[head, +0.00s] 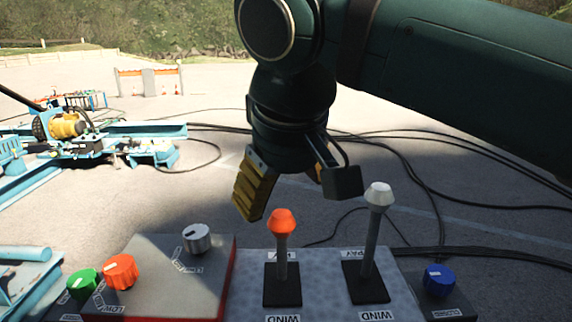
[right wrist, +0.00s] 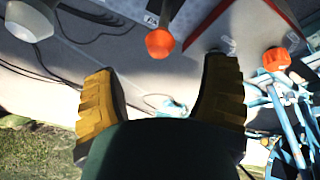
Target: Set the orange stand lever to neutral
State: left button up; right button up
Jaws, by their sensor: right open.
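The orange stand lever (head: 282,224) has an orange knob on a grey stalk. It stands nearly upright in a black slot plate on the grey control stand (head: 325,284). In the right wrist view its orange knob (right wrist: 160,43) shows beyond the fingertips, between them. My right gripper (head: 297,198) is open and empty, just above and behind the orange knob, apart from it. In the right wrist view my right gripper's yellow fingers (right wrist: 165,85) are spread wide. My left gripper is not in view.
A white-knobbed lever (head: 379,196) stands close to the right. A red-sided box (head: 172,272) with orange (head: 120,271) and silver (head: 196,238) dials sits left, beside a green dial (head: 83,284). A blue dial (head: 438,280) is far right. Cables lie on the ground behind.

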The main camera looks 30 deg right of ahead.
jog(key=shift+v, duration=1.95)
